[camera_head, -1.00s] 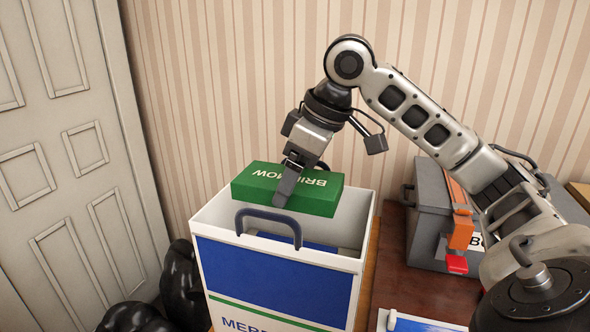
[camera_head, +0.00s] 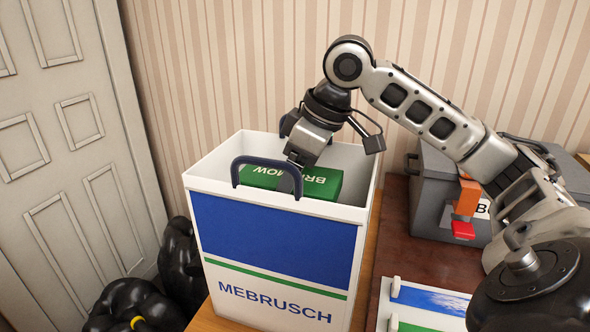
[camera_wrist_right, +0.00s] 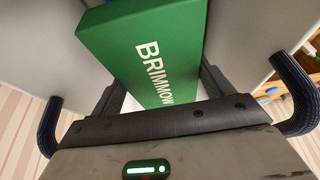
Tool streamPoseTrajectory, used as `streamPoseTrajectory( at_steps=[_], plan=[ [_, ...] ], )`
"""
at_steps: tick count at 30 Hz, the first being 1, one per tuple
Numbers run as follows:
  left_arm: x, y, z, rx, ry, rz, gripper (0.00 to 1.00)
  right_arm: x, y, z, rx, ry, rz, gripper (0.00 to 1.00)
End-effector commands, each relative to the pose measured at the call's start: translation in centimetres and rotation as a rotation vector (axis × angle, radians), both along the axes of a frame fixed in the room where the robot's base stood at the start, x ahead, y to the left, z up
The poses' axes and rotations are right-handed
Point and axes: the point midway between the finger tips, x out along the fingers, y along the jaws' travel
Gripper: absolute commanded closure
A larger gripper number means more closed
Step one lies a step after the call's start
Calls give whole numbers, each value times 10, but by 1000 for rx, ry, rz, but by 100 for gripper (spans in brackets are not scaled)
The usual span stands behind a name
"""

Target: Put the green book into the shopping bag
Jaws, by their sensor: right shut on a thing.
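The green book (camera_head: 318,184), lettered BRIMMOW, is inside the mouth of the shopping bag (camera_head: 276,236), partly below its rim. The bag is white with a blue panel, a green stripe and dark handles, and stands upright. My right gripper (camera_head: 290,178) reaches down into the bag and is shut on the book. The bag's front wall and handle hide the fingertips and the book's lower part. In the right wrist view the book (camera_wrist_right: 150,52) sits between my two fingers, with pale bag walls on both sides. My left gripper is not in view.
A grey toolbox (camera_head: 437,200) with an orange-and-red latch stands on the brown table to the right. A white, blue and green item (camera_head: 425,305) lies at the front. Black garbage bags (camera_head: 140,303) are on the left, below a white door (camera_head: 60,130).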

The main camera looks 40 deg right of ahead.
Motion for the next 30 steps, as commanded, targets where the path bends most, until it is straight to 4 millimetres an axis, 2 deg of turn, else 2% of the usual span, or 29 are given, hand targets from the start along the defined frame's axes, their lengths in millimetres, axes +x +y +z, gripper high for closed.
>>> streamPoseTrajectory(
  at_steps=[7, 8, 9, 10, 17, 20, 23, 30],
  plan=[
    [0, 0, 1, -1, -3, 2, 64, 0, 0, 0, 0, -2, 0, 52],
    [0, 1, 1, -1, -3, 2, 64, 0, 0, 0, 0, -2, 0, 17],
    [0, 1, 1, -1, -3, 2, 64, 0, 0, 0, 0, -2, 0, 6],
    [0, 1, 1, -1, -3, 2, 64, 0, 0, 0, 0, -2, 0, 0],
    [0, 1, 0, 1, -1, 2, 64, 0, 0, 0, 0, 1, 0, 0],
    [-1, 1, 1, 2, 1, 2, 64, -2, -2, 6, -1, -1, -2, 0],
    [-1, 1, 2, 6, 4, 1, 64, -6, -4, 20, -1, -3, -2, 0],
    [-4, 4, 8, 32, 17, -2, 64, -25, -14, 75, 0, -6, -3, 0]
  ],
)
